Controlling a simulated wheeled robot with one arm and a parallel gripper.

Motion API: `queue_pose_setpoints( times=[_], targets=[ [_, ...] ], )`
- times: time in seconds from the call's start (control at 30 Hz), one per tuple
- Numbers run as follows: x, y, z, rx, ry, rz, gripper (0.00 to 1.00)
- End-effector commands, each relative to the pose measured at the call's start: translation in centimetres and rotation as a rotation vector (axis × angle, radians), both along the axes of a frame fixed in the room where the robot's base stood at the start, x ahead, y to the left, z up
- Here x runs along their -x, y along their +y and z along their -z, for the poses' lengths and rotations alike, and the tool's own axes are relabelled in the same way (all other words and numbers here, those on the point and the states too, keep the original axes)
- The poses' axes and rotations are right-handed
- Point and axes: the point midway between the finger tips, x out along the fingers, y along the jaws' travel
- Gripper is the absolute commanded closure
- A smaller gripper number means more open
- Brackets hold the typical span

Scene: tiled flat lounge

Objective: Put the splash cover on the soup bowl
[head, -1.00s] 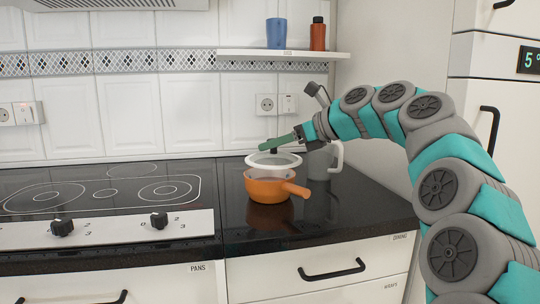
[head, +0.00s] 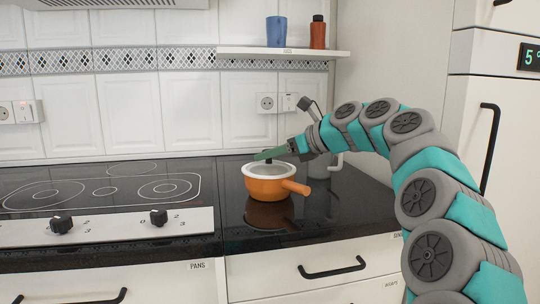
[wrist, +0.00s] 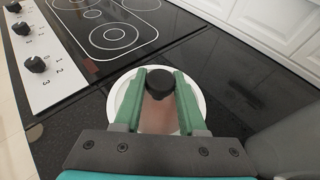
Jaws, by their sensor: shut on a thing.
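The splash cover (head: 286,170) is a round clear lid with a white rim and a dark knob. It rests at the rim of the soup bowl (head: 266,189), an orange pan-like bowl with a side handle to the right, and looks level. In the head view I cannot tell any gap between them. My gripper (head: 262,155) is right above, its green fingers shut on the cover's knob. In the wrist view the fingers (wrist: 160,85) stand on either side of the black knob, and the white cover rim (wrist: 197,101) shows around them. The bowl is mostly hidden there.
The bowl stands on the black counter (head: 235,222), right of the hob (head: 105,190). A grey jug (head: 318,165) stands close behind my gripper, partly hidden by my arm. A shelf (head: 270,52) above holds a blue cup (head: 276,32) and a red-brown bottle (head: 318,33).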

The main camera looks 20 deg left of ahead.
Motion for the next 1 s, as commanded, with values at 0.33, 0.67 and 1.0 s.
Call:
queue_pose_setpoints(
  times=[0.33,0.67,1.0],
  targets=[
    [0.0,0.0,0.1,0.0,0.001,0.0,0.35],
    [0.0,0.0,0.0,0.0,0.0,0.0,0.3],
    [1.0,-4.6,-2.0,-0.001,0.0,0.001,0.3]
  ],
)
